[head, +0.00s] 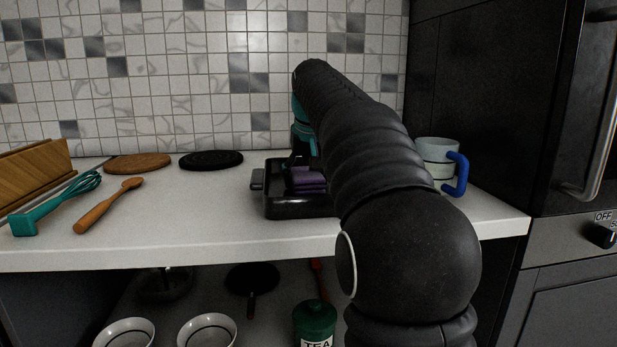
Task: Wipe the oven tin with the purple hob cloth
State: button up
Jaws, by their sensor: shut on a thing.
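The oven tin (298,209) is a black rectangular pan with a grey handle at its left end. It sits on the white counter, and my arm hides its right part. The purple hob cloth (309,182) is a folded bundle inside the tin. My gripper (296,160) is over the tin, partly hidden behind my arm, with its lower end at the cloth. It is shut on the purple cloth. I cannot tell how firmly the cloth touches the tin's floor.
A teal whisk (58,202), a wooden spoon (106,206), a wooden round board (138,163) and a black round mat (211,160) lie to the left. A pale mug (437,152) with a blue handle stands right. Bowls and a green tea tin (315,322) are below.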

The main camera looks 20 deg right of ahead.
jog(key=shift+r, duration=3)
